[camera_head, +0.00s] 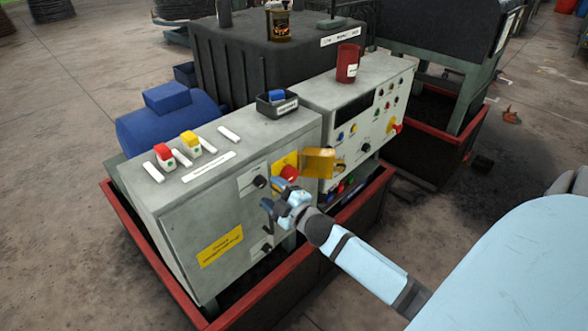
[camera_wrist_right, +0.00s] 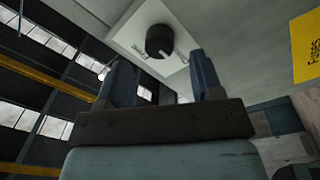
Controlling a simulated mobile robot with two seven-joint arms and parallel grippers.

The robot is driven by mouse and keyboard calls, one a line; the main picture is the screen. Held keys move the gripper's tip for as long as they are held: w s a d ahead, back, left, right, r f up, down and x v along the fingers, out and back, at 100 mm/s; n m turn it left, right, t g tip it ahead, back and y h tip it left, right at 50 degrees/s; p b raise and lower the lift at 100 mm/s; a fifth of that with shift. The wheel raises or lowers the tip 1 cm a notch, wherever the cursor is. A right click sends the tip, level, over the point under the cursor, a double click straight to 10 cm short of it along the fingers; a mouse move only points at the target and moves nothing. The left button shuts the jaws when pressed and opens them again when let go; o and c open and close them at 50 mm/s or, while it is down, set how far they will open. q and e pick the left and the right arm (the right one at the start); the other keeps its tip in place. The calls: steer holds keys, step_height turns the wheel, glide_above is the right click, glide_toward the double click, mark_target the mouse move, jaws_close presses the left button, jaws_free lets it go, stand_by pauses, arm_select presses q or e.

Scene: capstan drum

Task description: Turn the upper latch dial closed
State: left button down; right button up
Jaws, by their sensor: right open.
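The upper latch dial (camera_head: 259,182) is a black round knob on a pale plate on the front of the grey cabinet (camera_head: 200,215). A lower black dial (camera_head: 266,248) sits below it, partly behind my gripper. My right gripper (camera_head: 268,212) is open and empty in front of the cabinet, just below the upper dial. In the right wrist view a black dial (camera_wrist_right: 159,38), apparently the upper one, lies beyond the two spread fingers (camera_wrist_right: 163,78), apart from them. A short white mark shows on its rim. My left gripper is not in view.
A red button on a yellow plate (camera_head: 285,166) and an orange-yellow flap (camera_head: 319,162) stick out right of the upper dial. A yellow label (camera_head: 220,246) is at lower left. A red-rimmed tray (camera_head: 265,297) runs around the cabinet's base.

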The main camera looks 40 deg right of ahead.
steer(key=s+b, duration=0.1)
steer(key=s, duration=0.9)
steer(key=shift+s+d+f, duration=0.15)
steer(key=shift+d+f, duration=0.15)
steer(key=shift+d, duration=0.1)
steer(key=s+a+f+m+g+p, duration=0.3)
steer(key=s+a+f+m+g, duration=0.1)
steer(key=a, duration=0.5)
steer(key=s+a+f+m+g+y+p, duration=0.1)
steer(key=s+a+f+m+g+p, duration=0.2)
steer(key=s+a+f+m, duration=0.2)
steer(key=s+a+f, duration=0.2)
steer(key=s+a, duration=0.1)
steer(key=s, duration=0.1)
steer(key=shift+s+a+f+g+y+p, duration=0.2)
steer(key=shift+a+f+g+y+p, duration=0.1)
steer(key=shift+a+g+p, duration=0.1)
steer(key=shift+r, duration=0.1)
